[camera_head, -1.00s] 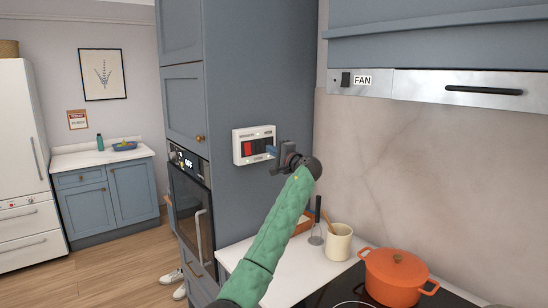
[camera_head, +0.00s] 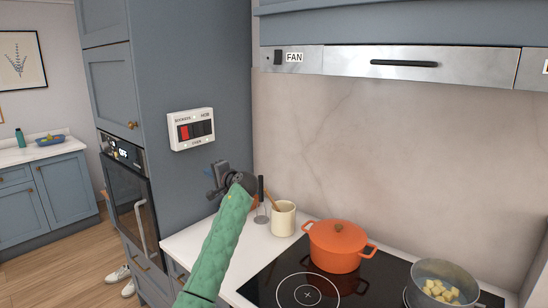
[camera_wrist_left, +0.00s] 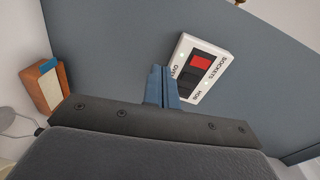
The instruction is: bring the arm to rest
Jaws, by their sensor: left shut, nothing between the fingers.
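My left gripper (camera_head: 217,178) is shut and empty, at the end of my green-sleeved arm in the head view. It is below and to the right of a white switch panel (camera_head: 191,129) on the side of the blue tall cabinet. In the left wrist view the shut blue fingers (camera_wrist_left: 162,88) overlap the lower left edge of the panel in the picture. The panel (camera_wrist_left: 213,62) has one red switch and dark ones, with labels including SOCKETS and HOB. I cannot tell any contact. My right gripper is not in view.
A cream utensil pot (camera_head: 283,219) stands on the white counter beside the hob. An orange lidded pot (camera_head: 336,248) and a steel pan (camera_head: 443,284) with pale cubes are on the hob. The hood (camera_head: 450,65) is above.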

